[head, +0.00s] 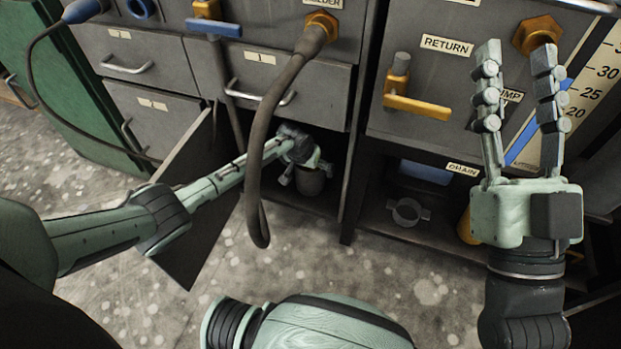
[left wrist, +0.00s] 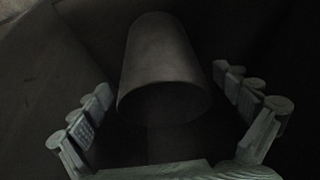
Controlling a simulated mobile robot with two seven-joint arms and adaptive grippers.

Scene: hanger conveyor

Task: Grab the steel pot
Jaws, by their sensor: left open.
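The steel pot (head: 311,182) is a plain grey, tapered vessel inside the dark open cabinet below the drawers. Its upper part is partly hidden by my left gripper (head: 300,165) in the head view. In the left wrist view the pot (left wrist: 163,65) lies between the two spread fingers of my left gripper (left wrist: 162,82), with dark gaps on both sides. The left gripper is open and not closed on it. My right gripper (head: 517,55) is open and empty, fingers pointing up in front of the right-hand cabinet.
The open cabinet door (head: 190,205) stands beside my left forearm. A thick hose (head: 262,150) hangs in front of the cabinet opening. A yellow valve handle (head: 417,106) sticks out left of my right gripper. A grey ring clamp (head: 407,211) is in the lower right compartment.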

